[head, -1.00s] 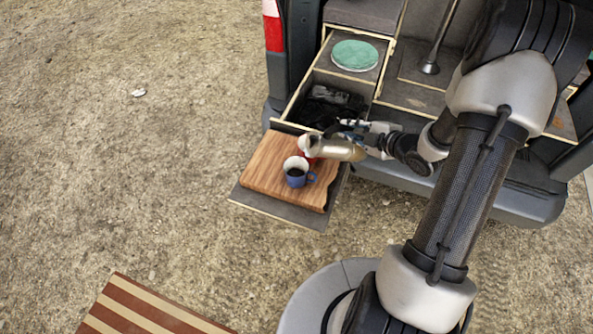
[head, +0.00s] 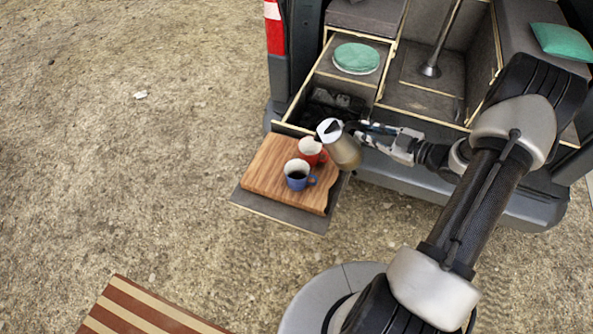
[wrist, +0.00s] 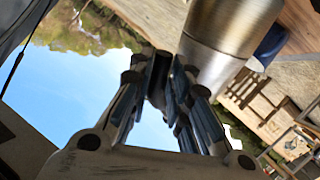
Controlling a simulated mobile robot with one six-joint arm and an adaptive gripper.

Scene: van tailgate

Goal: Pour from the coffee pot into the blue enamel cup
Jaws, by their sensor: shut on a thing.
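The metal coffee pot (head: 346,150) is in my gripper (head: 360,133), held in the air at the right edge of the wooden board, tilted with its top toward the upper left. The wrist view shows the pot's steel side (wrist: 226,38) close against my gripper (wrist: 165,75), whose fingers are shut; the handle is hidden. No stream of liquid shows.
A red cup (head: 312,156) stands behind the blue cup, close to the pot. The wooden board (head: 262,172) lies on a pulled-out shelf (head: 270,212). Behind it is an open drawer with dark items (head: 335,108). A striped surface (head: 135,310) is at lower left.

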